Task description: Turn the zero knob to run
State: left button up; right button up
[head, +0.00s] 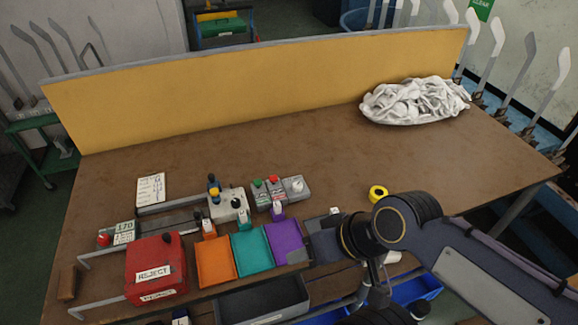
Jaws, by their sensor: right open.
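A small grey control box near the middle of the table carries a green button (257,184), a red button (273,180) and a pale knob (297,184). To its left, a light box (228,203) has black knobs or levers, one with a yellow part. The labels are too small to read, so I cannot tell which is the zero knob or where it points. My right gripper (372,296) is open at the table's front edge, right of the boxes and apart from them, partly hidden by my arm. My left gripper is not in view.
A red reject box (155,270) and orange (215,262), teal (252,250) and purple (287,241) trays line the front. A yellow tape roll (377,193) lies near my right arm. White cloth (415,101) is heaped at back right. The table's middle back is clear.

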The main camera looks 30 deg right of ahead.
aim_at(297, 186)
jog(key=z, duration=1.15)
jog(key=l+u, duration=0.2)
jog(key=u, duration=0.2)
jog(key=l+u, duration=0.25)
jog(key=u, duration=0.15)
jog(key=l+u, duration=0.2)
jog(key=u, duration=0.25)
jog(key=i, duration=0.05)
